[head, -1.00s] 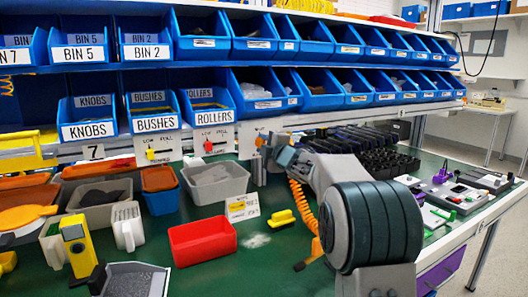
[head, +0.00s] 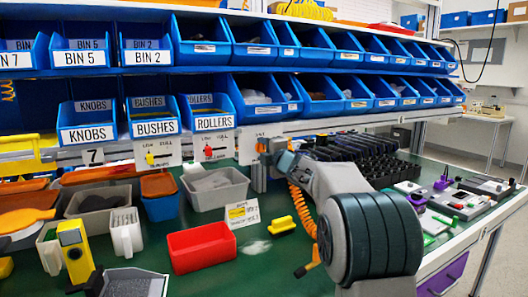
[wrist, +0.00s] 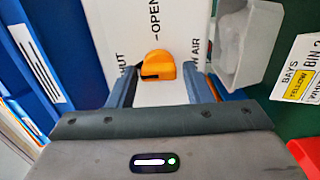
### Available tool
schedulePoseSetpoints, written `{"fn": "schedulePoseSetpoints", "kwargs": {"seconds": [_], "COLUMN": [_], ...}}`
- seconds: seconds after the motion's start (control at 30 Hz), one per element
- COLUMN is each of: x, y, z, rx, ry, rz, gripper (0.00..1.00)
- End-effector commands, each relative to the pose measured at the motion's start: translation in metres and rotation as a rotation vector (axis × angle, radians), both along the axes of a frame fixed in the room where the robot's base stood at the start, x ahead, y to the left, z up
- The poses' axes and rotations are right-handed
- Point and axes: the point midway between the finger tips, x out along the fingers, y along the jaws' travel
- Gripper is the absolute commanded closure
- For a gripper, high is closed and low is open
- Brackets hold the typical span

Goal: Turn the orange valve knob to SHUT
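The orange valve knob (wrist: 158,65) sits on a white panel (wrist: 180,22) in the wrist view. The panel reads OPEN above the knob, part of SHUT at the left and AIR at the right. A dark mark is on the knob's lower left side. My gripper (wrist: 160,88) is open, one finger on each side of the knob, with gaps showing; I cannot tell whether the tips touch it. In the head view my gripper (head: 266,152) is at the panel below the shelf, and the arm mostly hides the knob.
A grey bin (head: 215,187) is close to the left of my gripper. A red bin (head: 202,248), a yellow part (head: 281,225) and a small label card (head: 242,213) are on the green bench. Blue bins (head: 210,113) line the shelf above. Black racks (head: 372,150) stand behind the arm.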

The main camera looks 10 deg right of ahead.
Motion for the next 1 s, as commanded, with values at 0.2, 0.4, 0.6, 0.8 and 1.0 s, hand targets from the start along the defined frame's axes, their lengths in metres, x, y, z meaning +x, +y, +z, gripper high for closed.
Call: {"fn": "schedulePoseSetpoints", "kwargs": {"seconds": [0.2, 0.4, 0.6, 0.8, 1.0], "x": [0.000, -0.005, -0.031, -0.071, -0.107], "y": [0.000, -0.002, -0.011, -0.023, -0.035], "z": [0.000, 0.001, 0.001, 0.001, 0.001], "rx": [0.002, 0.002, 0.002, 0.002, 0.003], "ry": [0.000, 0.000, -0.002, 0.000, -0.001], "rz": [0.000, 0.000, -0.002, -0.002, -0.001], "gripper": [0.45, 0.45, 0.45, 0.45, 0.45]}}
